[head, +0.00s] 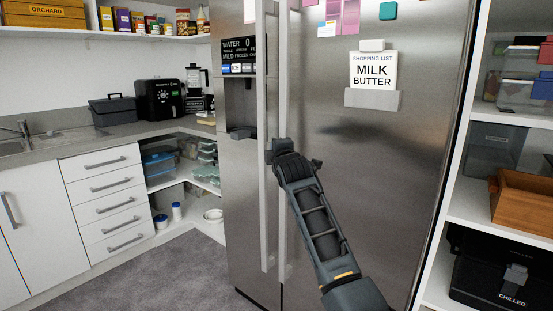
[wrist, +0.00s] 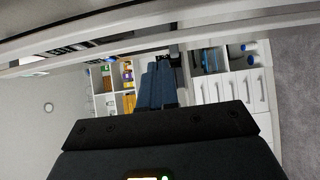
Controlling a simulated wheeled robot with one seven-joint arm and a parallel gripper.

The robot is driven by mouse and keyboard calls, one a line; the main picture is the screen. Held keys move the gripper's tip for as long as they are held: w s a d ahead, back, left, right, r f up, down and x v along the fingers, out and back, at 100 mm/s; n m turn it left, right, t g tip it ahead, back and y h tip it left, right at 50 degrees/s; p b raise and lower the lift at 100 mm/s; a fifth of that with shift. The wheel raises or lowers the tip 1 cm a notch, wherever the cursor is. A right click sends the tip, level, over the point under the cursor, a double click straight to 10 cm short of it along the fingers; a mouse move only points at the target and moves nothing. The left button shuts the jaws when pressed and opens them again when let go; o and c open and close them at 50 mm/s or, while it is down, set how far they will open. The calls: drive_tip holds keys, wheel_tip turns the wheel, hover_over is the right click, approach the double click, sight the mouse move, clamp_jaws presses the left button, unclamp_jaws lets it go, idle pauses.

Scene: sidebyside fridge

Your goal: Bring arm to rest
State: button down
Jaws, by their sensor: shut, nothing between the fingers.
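My arm reaches up from the lower right in the head view toward the steel side-by-side fridge (head: 350,180). My gripper (head: 271,152) is shut and empty. It is at the two long vertical handles, the left handle (head: 262,90) and the right handle (head: 283,80). I cannot tell whether it touches either one. In the wrist view my gripper (wrist: 174,52) shows beyond the dark wrist housing, close to a long pale bar (wrist: 200,35) that looks like a handle. Both fridge doors look shut.
An open shelf unit with a wooden crate (head: 523,203) and a black chilled box (head: 497,285) stands close on the right. White drawers (head: 107,190) and a counter with an air fryer (head: 160,98) are at left. Grey floor (head: 150,270) is clear at lower left.

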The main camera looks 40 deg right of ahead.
drive_tip(key=a+v, duration=0.1)
drive_tip(key=v, duration=0.6)
drive_tip(key=shift+a, duration=0.2)
drive_tip(key=s+a+f+m+y+p, duration=0.1)
drive_tip(key=s+a+f+m+y, duration=0.35)
drive_tip(key=s+a+f, duration=1.65)
drive_tip(key=s+a+f+m+y, duration=0.1)
drive_tip(key=s+a+m, duration=0.15)
drive_tip(key=s, duration=0.65)
drive_tip(key=s+a+m+y, duration=0.1)
drive_tip(key=s+a+y, duration=0.15)
drive_tip(key=s, duration=0.55)
drive_tip(key=s+a+r+m, duration=0.1)
drive_tip(key=s+r+m, duration=0.1)
drive_tip(key=s, duration=0.5)
drive_tip(key=s+a+r+m+y+p, duration=0.1)
drive_tip(key=s+a+r, duration=0.1)
drive_tip(key=s+r, duration=0.3)
drive_tip(key=s, duration=0.3)
drive_tip(key=shift+a+r+m+g, duration=0.2)
drive_tip(key=shift+a+m+g, duration=0.1)
drive_tip(key=shift+m, duration=0.1)
